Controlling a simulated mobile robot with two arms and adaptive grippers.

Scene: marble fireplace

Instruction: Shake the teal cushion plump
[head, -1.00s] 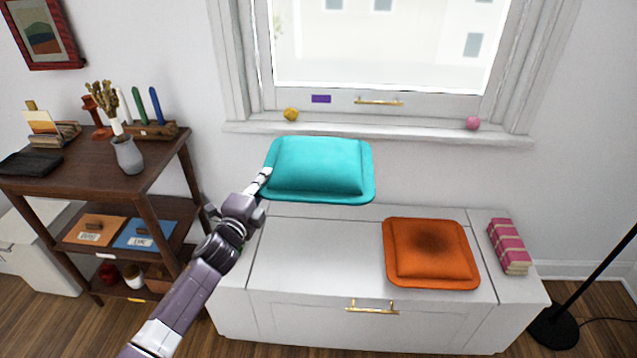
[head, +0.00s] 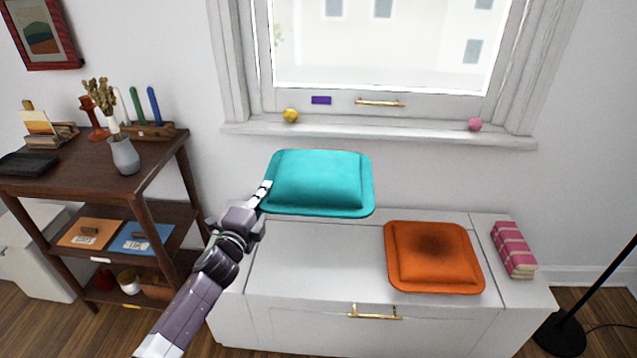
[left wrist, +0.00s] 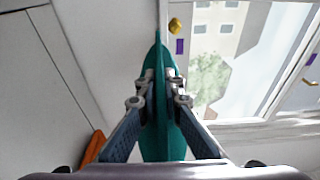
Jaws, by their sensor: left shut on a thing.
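The teal cushion (head: 318,182) is in the air above the white bench, in front of the window sill. It looks plump in the middle with a flat rim. My left gripper (head: 265,190) is shut on its left edge in the head view. In the left wrist view the teal cushion (left wrist: 160,130) shows edge-on between the two fingers of my left gripper (left wrist: 158,82). My right gripper is not in view.
An orange cushion (head: 433,257) with a dark patch lies on the white bench (head: 310,270). Pink striped folded cloth (head: 513,250) lies at its right end. A brown shelf (head: 160,165) with a vase stands left. Small yellow (head: 290,116) and pink (head: 474,125) balls sit on the sill.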

